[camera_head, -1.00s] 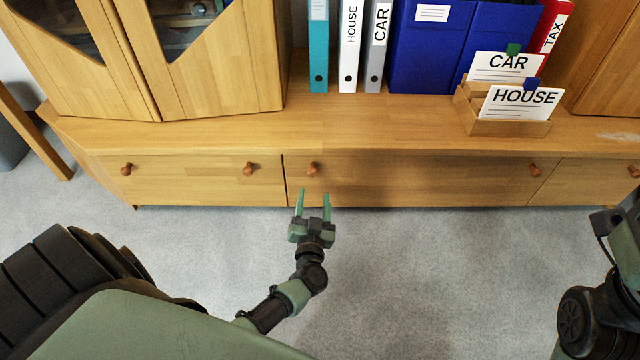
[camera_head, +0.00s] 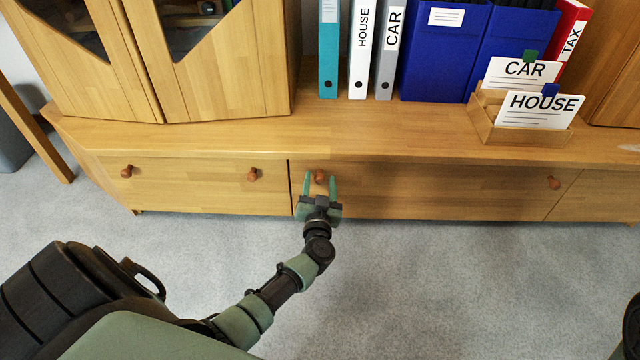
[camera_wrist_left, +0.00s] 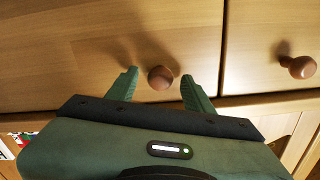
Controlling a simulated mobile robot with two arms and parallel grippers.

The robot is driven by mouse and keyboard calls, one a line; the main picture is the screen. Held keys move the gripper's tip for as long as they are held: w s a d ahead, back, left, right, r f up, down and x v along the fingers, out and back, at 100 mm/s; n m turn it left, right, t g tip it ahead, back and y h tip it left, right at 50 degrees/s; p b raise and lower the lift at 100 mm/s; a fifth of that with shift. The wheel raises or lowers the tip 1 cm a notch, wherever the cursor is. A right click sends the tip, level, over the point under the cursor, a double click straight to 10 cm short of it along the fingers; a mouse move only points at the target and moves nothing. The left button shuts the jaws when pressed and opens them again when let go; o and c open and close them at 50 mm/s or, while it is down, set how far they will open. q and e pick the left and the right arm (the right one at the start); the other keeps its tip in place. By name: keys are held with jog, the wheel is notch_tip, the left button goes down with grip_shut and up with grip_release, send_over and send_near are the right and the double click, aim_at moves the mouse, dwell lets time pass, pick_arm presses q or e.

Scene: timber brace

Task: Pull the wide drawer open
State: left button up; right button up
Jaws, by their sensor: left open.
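The wide drawer (camera_head: 440,190) is the long middle front of the low wooden cabinet, and it looks shut. In the left wrist view the left knob (camera_wrist_left: 161,78) sits between the two open fingertips (camera_wrist_left: 160,86), with a gap on each side. My right gripper is not in view; a dark piece shows at the right edge.
A narrower drawer (camera_head: 200,182) with two knobs is to the left, another drawer front to the right. Binders (camera_head: 362,50) and a wooden card box (camera_head: 520,130) stand on the cabinet top. Grey carpet (camera_head: 440,290) in front is clear.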

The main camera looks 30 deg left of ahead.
pick_arm(q)
grip_shut()
dwell(1.3)
